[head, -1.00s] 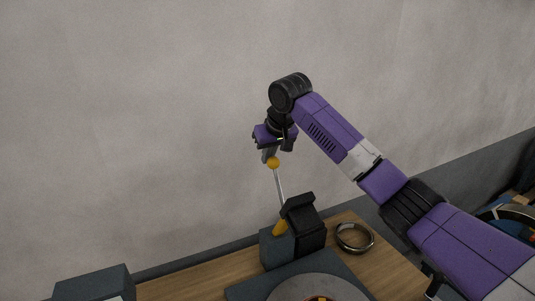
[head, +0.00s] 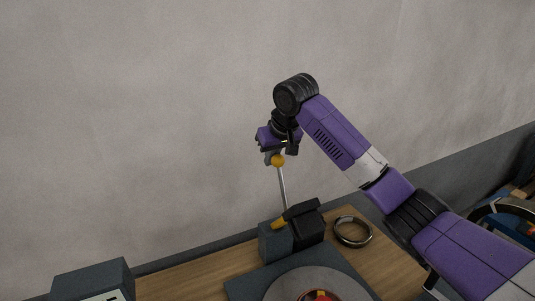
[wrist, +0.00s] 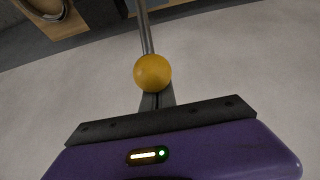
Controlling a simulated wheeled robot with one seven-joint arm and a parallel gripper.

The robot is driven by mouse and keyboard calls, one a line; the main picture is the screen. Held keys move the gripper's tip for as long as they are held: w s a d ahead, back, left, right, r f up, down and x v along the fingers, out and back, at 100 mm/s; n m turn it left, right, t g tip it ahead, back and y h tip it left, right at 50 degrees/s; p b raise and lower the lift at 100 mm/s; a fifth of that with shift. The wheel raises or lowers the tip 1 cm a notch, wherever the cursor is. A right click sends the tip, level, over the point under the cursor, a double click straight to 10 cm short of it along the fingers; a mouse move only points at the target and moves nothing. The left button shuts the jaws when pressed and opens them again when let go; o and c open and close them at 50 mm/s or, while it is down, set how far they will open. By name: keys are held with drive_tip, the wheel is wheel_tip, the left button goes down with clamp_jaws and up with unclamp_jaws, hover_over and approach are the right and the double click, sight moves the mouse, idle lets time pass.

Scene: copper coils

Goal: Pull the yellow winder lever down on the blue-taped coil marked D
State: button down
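The winder lever is a thin grey rod (head: 283,188) with a yellow ball knob (head: 278,160); it stands nearly upright, leaning slightly left. Its foot is by a dark block (head: 275,241) with a yellow piece (head: 278,224) and a black angled part (head: 301,210). My gripper (head: 272,157) is at the knob, at the rod's top. In the wrist view the knob (wrist: 153,73) covers part of my gripper's fingers (wrist: 157,100), which look closed together behind it, with a seam between them. Contact cannot be told. No blue tape or D mark shows.
A dark plate with a grey disc (head: 300,281) and a red-yellow centre lies at the bottom. A metal ring (head: 352,232) lies on the wooden table (head: 195,279). A dark box (head: 93,280) stands at lower left. A grey wall fills the background.

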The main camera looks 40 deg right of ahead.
sight(276, 163)
drive_tip(key=shift+s+a+p, duration=0.2)
drive_tip(key=shift+s+a, duration=0.05)
drive_tip(key=shift+s, duration=0.6)
drive_tip(key=shift+s+a+p, duration=0.15)
drive_tip(key=shift+s+a, duration=0.1)
drive_tip(key=shift+s, duration=0.6)
drive_tip(key=shift+s+a+f, duration=0.25)
drive_tip(key=shift+s+a, duration=0.05)
drive_tip(key=shift+s, duration=0.7)
drive_tip(key=shift+s+a+f, duration=0.25)
drive_tip(key=shift+s, duration=0.75)
drive_tip(key=shift+s+a+f, duration=0.25)
drive_tip(key=shift+s+a, duration=0.05)
drive_tip(key=shift+s, duration=0.7)
drive_tip(key=shift+s+a+f+b, duration=0.15)
drive_tip(key=shift+s+a+f, duration=0.1)
drive_tip(key=shift+s+f, duration=0.5)
drive_tip(key=shift+s+a+f+b, duration=0.1)
drive_tip(key=shift+s+a+f, duration=0.25)
drive_tip(key=shift+s, duration=0.65)
drive_tip(key=shift+s+a+f+b, duration=0.15)
drive_tip(key=shift+s+f, duration=0.45)
drive_tip(key=shift+s, duration=0.3)
